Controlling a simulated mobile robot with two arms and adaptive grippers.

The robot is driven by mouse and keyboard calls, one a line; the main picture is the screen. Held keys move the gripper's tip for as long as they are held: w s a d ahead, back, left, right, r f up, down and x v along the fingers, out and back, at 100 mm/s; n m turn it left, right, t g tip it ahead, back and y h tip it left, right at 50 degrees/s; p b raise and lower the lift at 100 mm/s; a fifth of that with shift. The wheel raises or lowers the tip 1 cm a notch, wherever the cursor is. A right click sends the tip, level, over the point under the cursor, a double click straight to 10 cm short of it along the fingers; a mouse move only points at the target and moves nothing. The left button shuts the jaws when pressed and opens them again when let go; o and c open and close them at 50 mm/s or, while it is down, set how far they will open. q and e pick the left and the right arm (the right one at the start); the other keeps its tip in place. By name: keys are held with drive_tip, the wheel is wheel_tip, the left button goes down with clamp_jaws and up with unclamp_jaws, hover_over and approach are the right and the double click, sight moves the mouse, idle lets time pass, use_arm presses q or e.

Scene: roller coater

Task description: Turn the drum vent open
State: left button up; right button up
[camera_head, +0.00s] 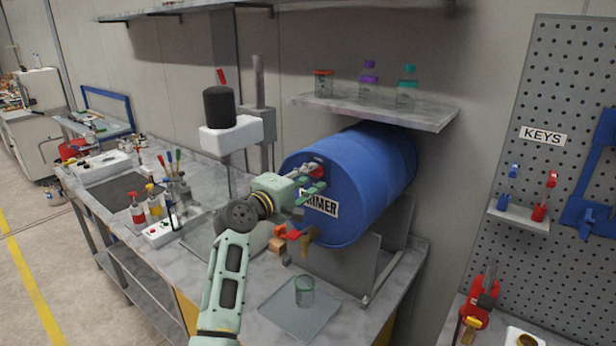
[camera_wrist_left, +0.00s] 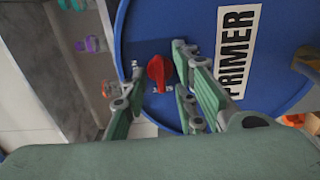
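The blue drum (camera_head: 345,215) lies on its side in a grey cradle, its face with the PRIMER label (camera_head: 320,203) towards me. The red drum vent (camera_wrist_left: 158,70) is a small knob on that face; in the head view it is partly hidden behind my gripper. My left gripper (camera_head: 311,180) is at the upper part of the drum face. In the left wrist view its fingers (camera_wrist_left: 157,72) stand open on either side of the red knob, with small gaps visible. Small white marks lie beside the knob. My right gripper is in neither view.
A glass beaker (camera_head: 304,291) stands on a plate on the bench. A shelf (camera_head: 375,110) with bottles hangs above the drum. Tools and bottles crowd the bench at left.

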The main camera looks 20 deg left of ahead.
use_arm(q)
drive_tip(key=shift+c, duration=0.2)
clamp_jaws()
drive_tip(key=shift+f, duration=0.1)
